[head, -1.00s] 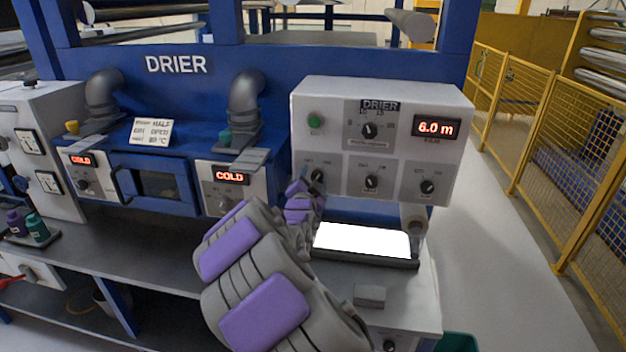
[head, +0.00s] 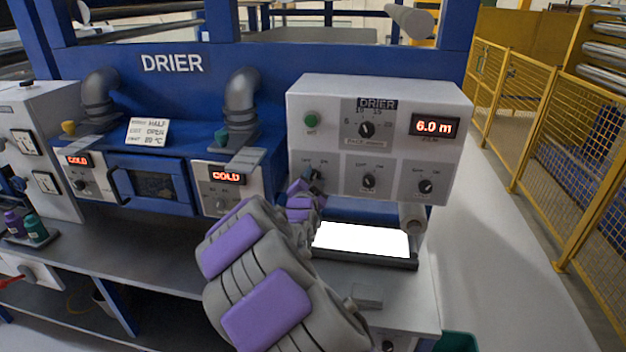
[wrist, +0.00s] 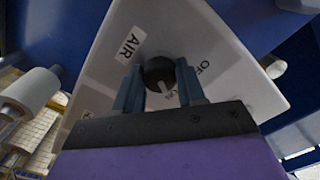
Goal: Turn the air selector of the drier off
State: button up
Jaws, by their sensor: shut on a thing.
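The air selector is a round black knob on a white panel. In the wrist view the knob (wrist: 158,72) has a pale pointer line and sits beside a label reading AIR (wrist: 130,45). OFF lettering (wrist: 204,68) is on its other side. My gripper (wrist: 160,85) has its two dark fingers on either side of the knob and is shut on it. In the head view my gripper (head: 303,190) reaches the lower left knob (head: 315,174) of the drier control box (head: 378,145). My arm partly hides the area below it. The exact pointer setting is hard to read.
The box also carries a green button (head: 311,118), a 6.0 m display (head: 434,126) and other knobs close by. A bright lit plate (head: 362,240) lies below. Two COLD displays are at left. A yellow fence (head: 535,140) stands beyond clear floor at right.

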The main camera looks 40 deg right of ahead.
jog(key=shift+f, duration=0.2)
jog(key=n+p, duration=0.8)
jog(key=n, duration=0.3)
jog(key=shift+n, duration=0.3)
dwell(0.4)
jog(key=o, duration=1.1)
jog(key=shift+a+r, duration=0.1)
jog(key=shift+c, duration=0.2)
jog(key=shift+s, duration=0.1)
